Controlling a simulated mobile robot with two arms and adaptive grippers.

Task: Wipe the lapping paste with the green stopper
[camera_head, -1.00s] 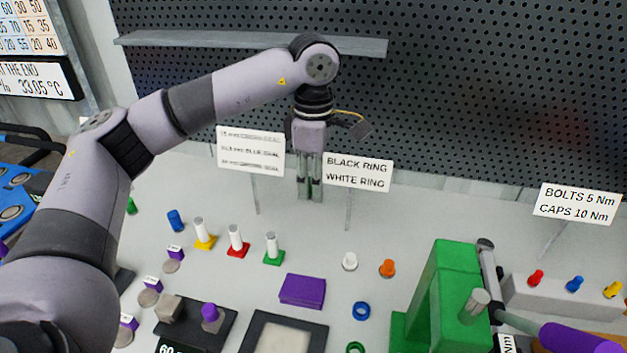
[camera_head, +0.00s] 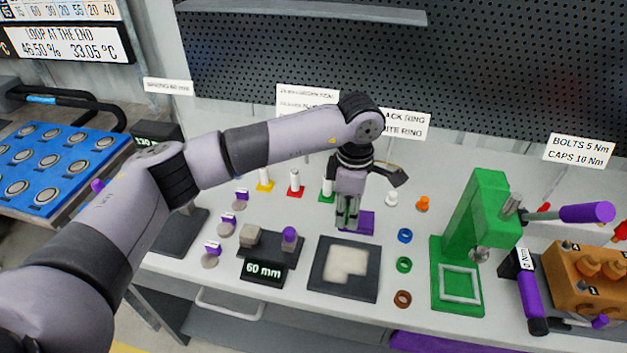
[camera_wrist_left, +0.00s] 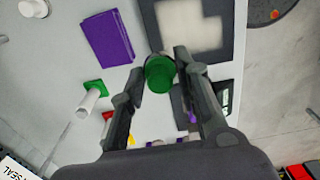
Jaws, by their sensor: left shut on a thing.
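My left gripper (camera_head: 347,222) is shut on the green stopper (camera_wrist_left: 160,73). In the left wrist view the stopper's round green end shows between the two fingertips (camera_wrist_left: 158,70). In the head view the fingers hang down just behind the dark square plate (camera_head: 318,278), in front of the purple block. The lapping paste is a cream, irregular patch (camera_head: 345,262) on that plate. In the left wrist view the paste (camera_wrist_left: 190,22) lies just beyond the stopper, and the stopper's end overlaps the plate's edge. Whether it touches the plate is unclear. My right gripper is out of view.
A purple block (camera_head: 365,222) lies behind the plate. A black holder with a grey block and purple knob (camera_head: 289,236) stands left of it. Blue (camera_head: 405,235), green (camera_head: 404,264) and brown (camera_head: 402,298) rings lie right, before a green press (camera_head: 478,215).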

